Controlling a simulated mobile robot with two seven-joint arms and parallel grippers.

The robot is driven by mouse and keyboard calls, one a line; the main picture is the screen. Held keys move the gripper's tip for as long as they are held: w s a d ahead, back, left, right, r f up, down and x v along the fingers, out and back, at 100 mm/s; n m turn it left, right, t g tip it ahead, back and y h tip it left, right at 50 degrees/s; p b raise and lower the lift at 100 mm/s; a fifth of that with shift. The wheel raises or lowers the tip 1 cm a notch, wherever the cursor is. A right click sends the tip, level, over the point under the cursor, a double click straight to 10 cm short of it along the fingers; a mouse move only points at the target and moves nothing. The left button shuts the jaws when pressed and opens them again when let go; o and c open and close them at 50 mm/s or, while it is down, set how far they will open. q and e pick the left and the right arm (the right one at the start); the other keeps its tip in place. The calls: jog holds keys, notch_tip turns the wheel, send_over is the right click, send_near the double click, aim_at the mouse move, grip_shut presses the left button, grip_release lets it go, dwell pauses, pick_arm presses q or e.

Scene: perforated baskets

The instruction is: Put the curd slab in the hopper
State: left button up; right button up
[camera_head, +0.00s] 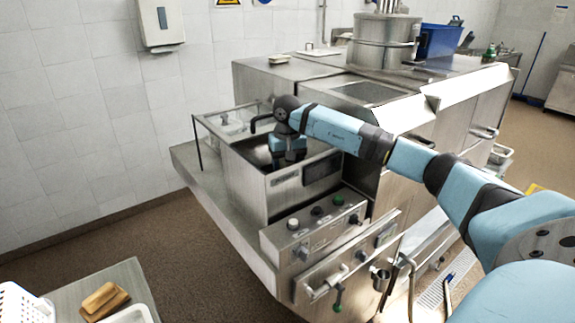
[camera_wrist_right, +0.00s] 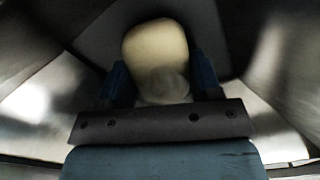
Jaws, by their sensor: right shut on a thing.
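The curd slab (camera_wrist_right: 155,48) is a pale yellow block with rounded edges in the right wrist view. My right gripper (camera_wrist_right: 163,82) is shut on it, with a dark blue finger at each side. In the head view my right gripper (camera_head: 289,153) points down into the open top of the steel hopper (camera_head: 282,194). Its fingertips and the slab are hidden there by the wrist and the hopper's front wall. Dark, blurred steel walls surround the slab in the wrist view. I cannot tell whether the slab touches the hopper floor. My left gripper is not in view.
A clear guard frame (camera_head: 228,120) stands at the hopper's back left. Control knobs (camera_head: 318,211) are on the front. A steel pot (camera_head: 384,40) and a blue bin (camera_head: 438,40) stand farther back. Tan blocks (camera_head: 104,298) lie on a low table (camera_head: 135,276) at the lower left.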

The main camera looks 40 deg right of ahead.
aim_at(287, 164)
jog(key=o, duration=1)
jog(key=shift+f, duration=0.1)
jog(key=shift+r, duration=0.3)
notch_tip(287, 164, up, 12)
jog(key=b, duration=0.1)
jog(key=shift+f, duration=0.15)
